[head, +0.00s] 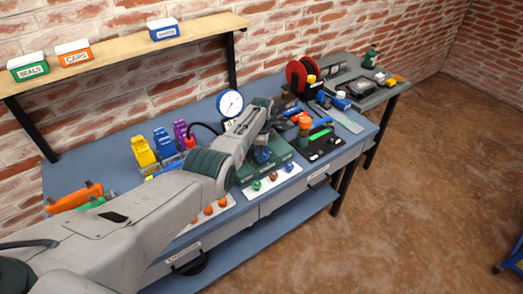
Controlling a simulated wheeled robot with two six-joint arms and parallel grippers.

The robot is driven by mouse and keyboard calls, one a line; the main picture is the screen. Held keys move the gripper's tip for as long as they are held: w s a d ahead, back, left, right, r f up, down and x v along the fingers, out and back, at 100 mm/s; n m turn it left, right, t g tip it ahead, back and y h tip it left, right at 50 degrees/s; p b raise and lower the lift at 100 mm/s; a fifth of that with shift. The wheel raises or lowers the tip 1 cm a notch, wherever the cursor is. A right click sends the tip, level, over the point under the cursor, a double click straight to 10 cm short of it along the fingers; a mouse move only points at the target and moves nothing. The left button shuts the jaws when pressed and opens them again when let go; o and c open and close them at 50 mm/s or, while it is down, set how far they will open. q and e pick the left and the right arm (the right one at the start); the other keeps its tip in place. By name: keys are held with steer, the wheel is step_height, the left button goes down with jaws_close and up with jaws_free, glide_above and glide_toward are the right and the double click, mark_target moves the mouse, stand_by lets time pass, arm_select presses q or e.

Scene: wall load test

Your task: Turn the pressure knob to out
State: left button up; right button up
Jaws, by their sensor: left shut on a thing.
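My left arm reaches in from the lower left across the bench. My left gripper (262,149) is at a dark green test panel (249,189) in the middle of the bench. It is shut on a small blue part (262,156) that looks like the pressure knob. The fingers and wrist hide most of this part, so I cannot read its setting. A round white gauge (230,103) with a blue rim stands behind the wrist. My right gripper is not in view.
Yellow, blue and purple clamps (163,142) stand left of the arm. A white strip with coloured knobs (273,176) lies in front of the panel. A red reel (297,76), an orange-topped bottle (305,124) and a black tray (320,146) are to the right.

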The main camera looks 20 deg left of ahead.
arm_select(q)
steer(key=o, duration=1)
steer(key=shift+r, duration=0.1)
steer(key=shift+c, duration=0.2)
steer(key=shift+w+r, duration=0.1)
steer(key=shift+r, duration=0.25)
step_height(320, 180, up, 10)
steer(key=b, duration=0.1)
